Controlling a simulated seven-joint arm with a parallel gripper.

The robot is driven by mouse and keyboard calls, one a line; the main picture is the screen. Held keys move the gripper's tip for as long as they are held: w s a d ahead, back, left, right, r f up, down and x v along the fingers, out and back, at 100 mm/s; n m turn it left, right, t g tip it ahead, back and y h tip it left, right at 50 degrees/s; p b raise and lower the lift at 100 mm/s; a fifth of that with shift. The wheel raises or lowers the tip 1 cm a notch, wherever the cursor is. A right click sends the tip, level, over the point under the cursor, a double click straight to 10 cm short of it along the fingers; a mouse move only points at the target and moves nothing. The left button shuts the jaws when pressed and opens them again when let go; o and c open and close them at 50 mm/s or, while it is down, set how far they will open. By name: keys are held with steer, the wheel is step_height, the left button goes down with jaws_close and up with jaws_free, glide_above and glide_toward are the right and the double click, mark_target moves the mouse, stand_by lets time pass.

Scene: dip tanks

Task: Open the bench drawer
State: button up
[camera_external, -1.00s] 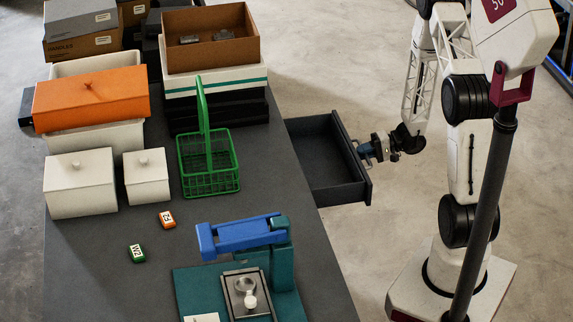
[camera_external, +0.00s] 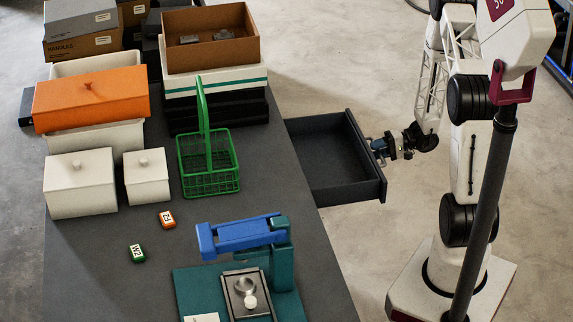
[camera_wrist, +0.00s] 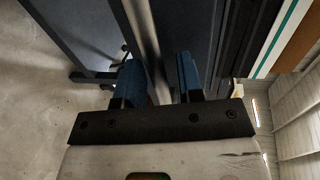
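The bench drawer (camera_external: 325,165) is a dark grey, empty box pulled well out from the right side of the dark bench (camera_external: 200,235). My gripper (camera_external: 379,147) is at the outer side of the drawer front (camera_external: 367,155). In the wrist view, two blue fingers (camera_wrist: 158,78) stand on either side of a pale grey bar (camera_wrist: 150,40), the drawer's handle, with the drawer front behind it. The fingers look closed around the bar, though the exact contact is partly hidden.
On the bench stand a green wire basket (camera_external: 208,165), white lidded boxes (camera_external: 80,185), an orange-lidded box (camera_external: 90,98) and a blue and teal press (camera_external: 245,235). Small orange (camera_external: 166,219) and green (camera_external: 137,253) tags lie nearby. Floor right of the drawer is clear up to my base.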

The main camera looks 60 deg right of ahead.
steer(key=shift+s, duration=0.1)
stand_by(0.3)
steer(key=shift+v, duration=3.85)
steer(key=w+a+r+n+g+h, duration=0.1)
steer(key=w+a+r+n+g, duration=0.3)
steer(key=a+r, duration=0.65)
steer(key=s+a+r+n+g, duration=0.1)
steer(key=a+r+g, duration=0.5)
steer(key=a+r, duration=0.4)
steer(key=s+a+r+n+h, duration=0.1)
steer(key=s+a+r+h, duration=0.2)
steer(key=s+a+r, duration=0.1)
steer(key=s+a+r+n+t+h, duration=0.1)
steer(key=s+a+r+h, duration=0.2)
steer(key=s+a+r, duration=0.2)
steer(key=s+a+r+n+h, duration=0.1)
steer(key=s+a+r+h, duration=0.3)
steer(key=a+r, duration=0.3)
steer(key=shift+s+a+r+n+t, duration=0.1)
steer(key=shift+s+a+n, duration=0.05)
steer(key=shift+a, duration=0.45)
steer(key=shift+s+a+r+n+t, duration=0.1)
steer(key=shift+s+a, duration=0.1)
steer(key=shift+a, duration=0.4)
steer(key=shift+s+a+r+n+t, duration=0.1)
steer(key=shift+s+a+n, duration=0.05)
steer(key=shift+a, duration=0.45)
